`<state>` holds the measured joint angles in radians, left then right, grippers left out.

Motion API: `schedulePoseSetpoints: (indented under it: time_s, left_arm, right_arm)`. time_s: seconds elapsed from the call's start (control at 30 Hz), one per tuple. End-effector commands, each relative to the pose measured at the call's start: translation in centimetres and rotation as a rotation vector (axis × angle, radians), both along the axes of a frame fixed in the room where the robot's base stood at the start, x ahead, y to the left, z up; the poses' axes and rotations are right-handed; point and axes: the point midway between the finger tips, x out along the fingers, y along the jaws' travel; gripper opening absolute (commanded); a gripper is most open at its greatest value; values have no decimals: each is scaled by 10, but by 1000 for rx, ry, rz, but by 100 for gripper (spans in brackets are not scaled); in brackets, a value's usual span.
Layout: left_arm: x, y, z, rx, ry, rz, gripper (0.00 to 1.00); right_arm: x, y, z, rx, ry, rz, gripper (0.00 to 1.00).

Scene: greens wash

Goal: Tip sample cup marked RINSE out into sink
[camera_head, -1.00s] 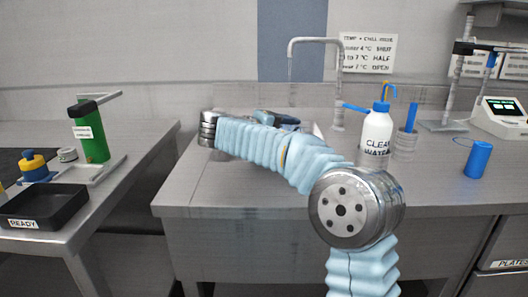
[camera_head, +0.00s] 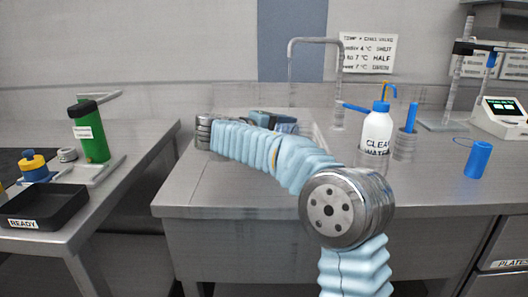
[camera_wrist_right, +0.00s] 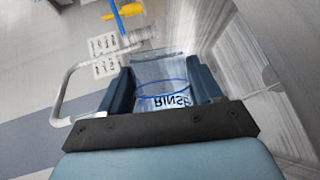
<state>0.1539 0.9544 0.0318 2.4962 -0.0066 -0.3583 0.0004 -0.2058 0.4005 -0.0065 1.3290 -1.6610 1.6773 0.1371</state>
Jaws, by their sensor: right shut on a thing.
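The sample cup (camera_wrist_right: 163,88) shows in the right wrist view as a clear cup with a blue ring and the letters RINSE, which look flipped there. My right gripper (camera_wrist_right: 165,90) is shut on it, one dark blue finger on each side. In the head view my right gripper (camera_head: 284,122) is at the sink (camera_head: 318,138), mostly behind my own arm. The cup cannot be made out there, and its contents cannot be told. My left gripper is not in view.
The tap (camera_head: 338,90) arches behind the sink. A clear water bottle (camera_head: 376,130) and a blue cylinder (camera_head: 478,160) stand to the right. A side table at left holds a green bottle (camera_head: 92,132) and a black READY tray (camera_head: 42,208).

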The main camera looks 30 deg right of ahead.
Motion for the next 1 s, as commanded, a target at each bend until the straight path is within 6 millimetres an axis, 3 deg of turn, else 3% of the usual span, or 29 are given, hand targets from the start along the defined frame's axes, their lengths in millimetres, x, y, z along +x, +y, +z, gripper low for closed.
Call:
schedulePoseSetpoints:
  time_s: [0.8, 0.87, 0.93, 0.97, 1.0]
  left_arm:
    - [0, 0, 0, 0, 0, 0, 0]
    - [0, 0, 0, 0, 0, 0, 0]
    - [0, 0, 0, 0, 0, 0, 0]
    - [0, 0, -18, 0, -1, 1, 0]
    - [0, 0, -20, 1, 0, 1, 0]
  right_arm:
    - [2, 1, 5, -40, 75, 0, 32]
    - [-2, -2, 0, 2, -2, -4, 32]
    - [-20, -12, 9, 108, -202, -6, 32]
    - [-16, -9, -7, 124, -231, -2, 32]
    - [-15, -8, -7, 135, -250, -1, 32]
